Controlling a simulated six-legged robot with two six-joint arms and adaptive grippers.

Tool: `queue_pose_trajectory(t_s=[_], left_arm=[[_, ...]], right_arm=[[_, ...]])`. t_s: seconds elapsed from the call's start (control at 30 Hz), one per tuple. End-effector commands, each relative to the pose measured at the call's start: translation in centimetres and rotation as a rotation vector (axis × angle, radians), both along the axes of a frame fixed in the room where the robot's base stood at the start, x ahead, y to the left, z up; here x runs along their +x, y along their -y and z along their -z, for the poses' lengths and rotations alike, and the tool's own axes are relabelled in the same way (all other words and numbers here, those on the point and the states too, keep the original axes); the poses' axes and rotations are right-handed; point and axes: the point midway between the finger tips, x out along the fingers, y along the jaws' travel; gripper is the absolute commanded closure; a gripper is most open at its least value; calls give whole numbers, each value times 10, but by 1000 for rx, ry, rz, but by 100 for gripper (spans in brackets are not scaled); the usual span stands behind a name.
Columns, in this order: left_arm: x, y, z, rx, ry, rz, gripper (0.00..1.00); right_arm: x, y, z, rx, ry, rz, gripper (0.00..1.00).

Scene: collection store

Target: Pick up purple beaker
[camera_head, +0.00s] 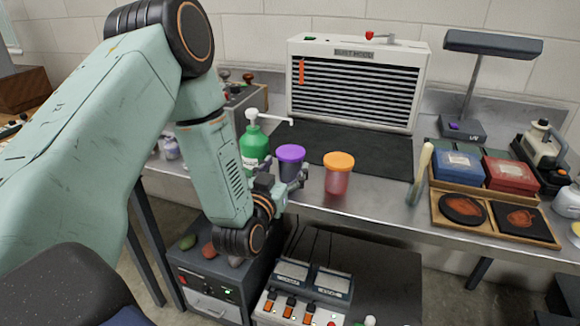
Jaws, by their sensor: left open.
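The purple beaker (291,156) stands upright near the front of the metal bench, with a purple rim and a dark body. My left arm comes in from the left, and its left gripper (294,186) is open at the beaker's lower front. The fingers hide part of the beaker's lower body. I cannot tell whether they touch it. My right gripper does not show.
A green pump bottle (254,148) stands close on the left, an orange-rimmed beaker (338,176) on the right. A dust hood (352,85) and dark mat (375,152) lie behind. Wooden trays (440,216) sit farther right. Equipment (300,293) stands below the bench edge.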

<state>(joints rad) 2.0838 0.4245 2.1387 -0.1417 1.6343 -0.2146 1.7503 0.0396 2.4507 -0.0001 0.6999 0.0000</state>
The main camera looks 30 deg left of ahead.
Motion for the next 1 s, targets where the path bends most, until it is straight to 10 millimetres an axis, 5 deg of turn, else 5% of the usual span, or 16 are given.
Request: queue_pose_trajectory(t_s=[0.23, 0.57, 1.0], left_arm=[[34, -10, -1, 1, 2, 0, 27], [42, -11, -1, 0, 0, 1, 27], [41, -12, 0, 0, -1, 0, 65]], right_arm=[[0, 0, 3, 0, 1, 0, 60], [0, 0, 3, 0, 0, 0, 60], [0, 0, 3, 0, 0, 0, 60]])
